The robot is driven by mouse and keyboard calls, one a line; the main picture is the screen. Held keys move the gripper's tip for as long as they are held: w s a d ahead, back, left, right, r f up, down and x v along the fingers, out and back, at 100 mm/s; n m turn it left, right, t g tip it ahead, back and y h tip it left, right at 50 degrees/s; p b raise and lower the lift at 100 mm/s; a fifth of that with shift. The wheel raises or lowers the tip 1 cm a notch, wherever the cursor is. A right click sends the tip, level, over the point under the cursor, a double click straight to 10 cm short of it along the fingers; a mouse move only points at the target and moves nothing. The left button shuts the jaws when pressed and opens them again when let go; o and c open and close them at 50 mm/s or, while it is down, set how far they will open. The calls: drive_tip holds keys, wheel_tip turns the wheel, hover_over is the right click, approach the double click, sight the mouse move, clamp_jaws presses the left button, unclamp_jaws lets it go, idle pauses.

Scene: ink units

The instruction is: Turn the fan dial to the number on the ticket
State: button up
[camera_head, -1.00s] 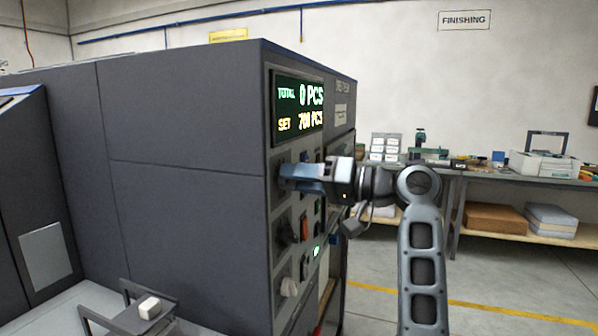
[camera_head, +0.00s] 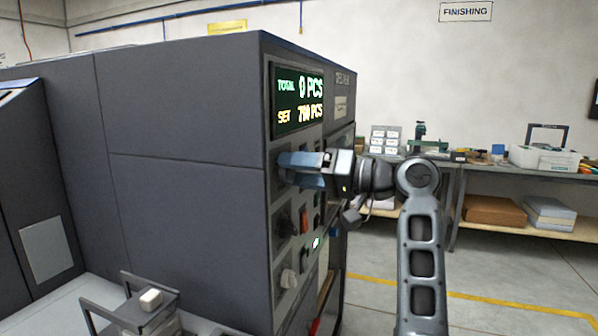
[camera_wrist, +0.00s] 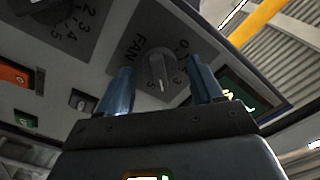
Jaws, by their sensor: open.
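The fan dial (camera_wrist: 158,68) is a round grey knob on a dark plate marked FAN, with digits around it. Its pale pointer mark points toward the bottom of the wrist view; the digit there cannot be read. My gripper (camera_wrist: 160,66) is open, with one blue finger on each side of the dial; I cannot tell whether they touch it. In the head view my gripper (camera_head: 283,166) reaches the upper part of the machine's control panel and hides the dial. A small pale paper (camera_head: 341,107) on the machine may be the ticket; its writing is unreadable.
Another dial (camera_wrist: 40,5) with digits and an orange switch (camera_wrist: 14,75) sit close by on the panel. A display (camera_head: 298,100) above reads 0 PCS and 700 PCS. A pale knob (camera_head: 288,279) is lower down. A workbench (camera_head: 480,165) stands behind at right.

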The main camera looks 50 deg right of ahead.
drive_tip(key=b+v, duration=0.1)
drive_tip(key=v, duration=0.6)
drive_tip(key=shift+s+b, duration=0.35)
drive_tip(key=shift+d, duration=0.15)
